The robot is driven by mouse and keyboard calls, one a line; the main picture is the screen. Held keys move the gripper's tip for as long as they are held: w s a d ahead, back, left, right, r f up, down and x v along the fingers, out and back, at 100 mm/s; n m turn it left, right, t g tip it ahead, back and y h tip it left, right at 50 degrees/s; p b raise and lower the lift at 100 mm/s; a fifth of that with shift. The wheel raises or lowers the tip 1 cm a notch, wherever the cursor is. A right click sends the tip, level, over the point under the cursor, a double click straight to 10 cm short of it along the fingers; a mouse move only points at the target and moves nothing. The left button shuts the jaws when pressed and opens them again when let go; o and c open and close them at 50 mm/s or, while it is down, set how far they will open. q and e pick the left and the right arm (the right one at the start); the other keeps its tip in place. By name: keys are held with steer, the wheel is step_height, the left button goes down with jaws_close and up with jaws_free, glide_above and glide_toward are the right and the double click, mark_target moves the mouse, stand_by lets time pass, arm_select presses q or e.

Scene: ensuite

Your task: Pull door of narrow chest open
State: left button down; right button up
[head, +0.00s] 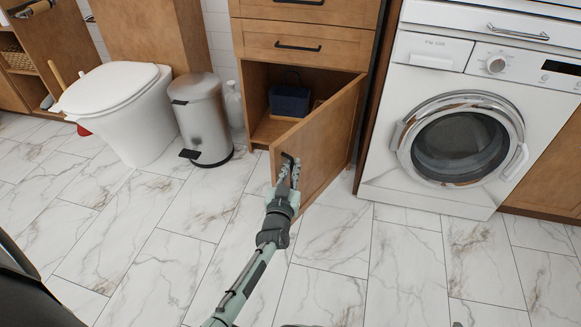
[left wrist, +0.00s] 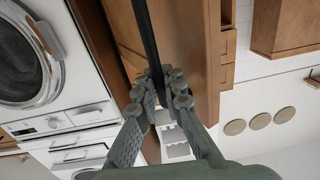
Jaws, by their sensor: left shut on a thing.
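The narrow chest (head: 237,55) is brown wood, with drawers above and a compartment below. Its door (head: 322,137) is hinged on the right side and stands partly open, swung out toward me. My left gripper (head: 289,170) is at the free edge of the door, shut on the dark door handle (head: 291,160). In the left wrist view the fingers (left wrist: 168,88) close around the dark handle bar (left wrist: 147,38).
A white washing machine (head: 472,95) stands right of the chest. The marble tile floor (head: 330,260) in front is clear.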

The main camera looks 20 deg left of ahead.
arm_select(q)
steer(key=c, duration=1.6)
jaws_free()
steer(key=shift+a, duration=0.1)
